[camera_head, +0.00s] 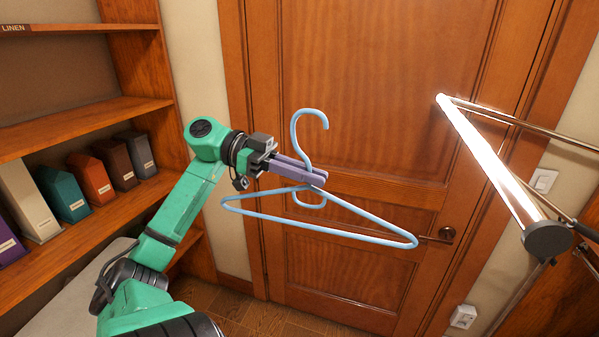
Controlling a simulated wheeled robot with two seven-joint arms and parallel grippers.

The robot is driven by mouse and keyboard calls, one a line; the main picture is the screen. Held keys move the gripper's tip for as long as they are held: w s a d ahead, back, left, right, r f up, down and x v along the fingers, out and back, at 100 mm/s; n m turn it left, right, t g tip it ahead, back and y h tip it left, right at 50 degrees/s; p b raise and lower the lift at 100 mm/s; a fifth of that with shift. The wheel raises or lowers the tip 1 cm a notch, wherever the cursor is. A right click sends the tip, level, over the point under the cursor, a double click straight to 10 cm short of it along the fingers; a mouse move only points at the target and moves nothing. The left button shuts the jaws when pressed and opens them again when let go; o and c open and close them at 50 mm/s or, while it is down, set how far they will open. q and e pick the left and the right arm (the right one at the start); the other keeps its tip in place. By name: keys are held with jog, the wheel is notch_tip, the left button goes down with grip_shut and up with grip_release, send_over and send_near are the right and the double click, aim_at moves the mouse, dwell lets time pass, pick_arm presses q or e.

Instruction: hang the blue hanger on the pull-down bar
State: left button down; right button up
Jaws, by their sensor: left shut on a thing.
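The light blue hanger (355,240) is held in the air in front of the door, its hook up and its long bottom bar level to slightly tilted. My left gripper (316,180) is shut on the hanger just below the hook, at its neck. The pull-down bar (490,160) is at the right, a bright shiny rod slanting from upper left to lower right, with a dark round end cap (547,240). The hanger is apart from the bar, to its left. My right gripper is not in view.
A wooden door (385,70) with a handle (446,233) stands behind the hanger. Wooden shelves (85,117) with several coloured file boxes (92,178) are at the left. Metal support arms (530,128) run from the bar to the right. Open space lies between hanger and bar.

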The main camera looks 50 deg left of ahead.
pick_arm(q)
jog(key=x, duration=0.3)
jog(key=r+x, duration=0.1)
jog(key=x, duration=0.1)
jog(key=shift+w+d, duration=0.2)
jog(key=shift+d, duration=0.2)
jog(key=shift+w+d, duration=0.2)
jog(key=shift+d, duration=0.1)
jog(key=x, duration=0.4)
jog(key=r+b+x, duration=0.1)
jog(key=x, duration=0.3)
jog(key=r+x, duration=0.1)
jog(key=x, duration=0.4)
jog(key=shift+w+d+r+b, duration=0.1)
jog(key=shift+w+d+b, duration=0.15)
jog(key=shift+b, duration=0.15)
jog(key=f+b+x, duration=0.1)
jog(key=b+x, duration=0.5)
jog(key=x, duration=0.1)
jog(key=shift+f, duration=0.2)
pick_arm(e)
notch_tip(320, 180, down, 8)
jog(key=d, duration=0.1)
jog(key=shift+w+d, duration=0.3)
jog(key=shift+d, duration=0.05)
pick_arm(q)
jog(key=shift+w+d, duration=0.1)
jog(key=shift+d, duration=0.05)
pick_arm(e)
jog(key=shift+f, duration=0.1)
